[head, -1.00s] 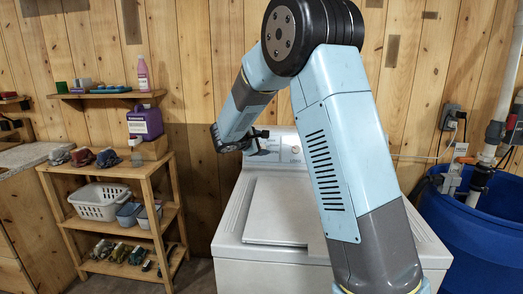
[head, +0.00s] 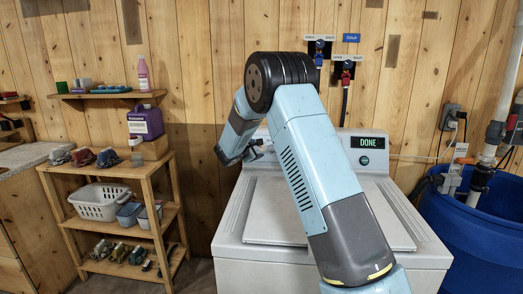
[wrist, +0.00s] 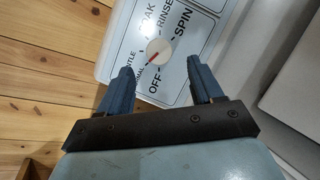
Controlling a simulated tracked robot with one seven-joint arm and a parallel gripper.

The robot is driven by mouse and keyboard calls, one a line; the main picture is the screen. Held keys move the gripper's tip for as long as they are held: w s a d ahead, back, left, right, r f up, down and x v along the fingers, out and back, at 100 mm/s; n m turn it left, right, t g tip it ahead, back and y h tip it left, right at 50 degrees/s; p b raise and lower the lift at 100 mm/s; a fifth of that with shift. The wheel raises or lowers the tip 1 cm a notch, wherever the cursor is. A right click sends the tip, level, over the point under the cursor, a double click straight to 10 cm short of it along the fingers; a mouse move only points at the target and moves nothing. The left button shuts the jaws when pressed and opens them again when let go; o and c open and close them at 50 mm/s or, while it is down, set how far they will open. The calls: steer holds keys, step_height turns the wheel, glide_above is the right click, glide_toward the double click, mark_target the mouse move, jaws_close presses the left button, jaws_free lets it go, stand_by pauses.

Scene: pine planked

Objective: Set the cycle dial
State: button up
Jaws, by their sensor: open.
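The cycle dial (wrist: 158,51) is a small pale round knob on the washer's control panel in the wrist view. Its red mark points down and left, toward the partly readable NORMAL label; OFF, SPIN and RINSE labels surround it. My gripper (wrist: 160,70) is open, with its two blue-grey fingers on either side below the dial, apart from it in the picture. In the head view my gripper (head: 256,149) is at the left end of the panel of the white washer (head: 228,215). I cannot make out the dial there. The washer's display (head: 368,142) reads DONE.
A blue barrel (head: 475,235) with pipes stands at right. Hose valves (head: 346,72) are on the wall behind.

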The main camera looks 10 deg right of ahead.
mark_target(262, 148)
steer(key=shift+x, duration=2.6)
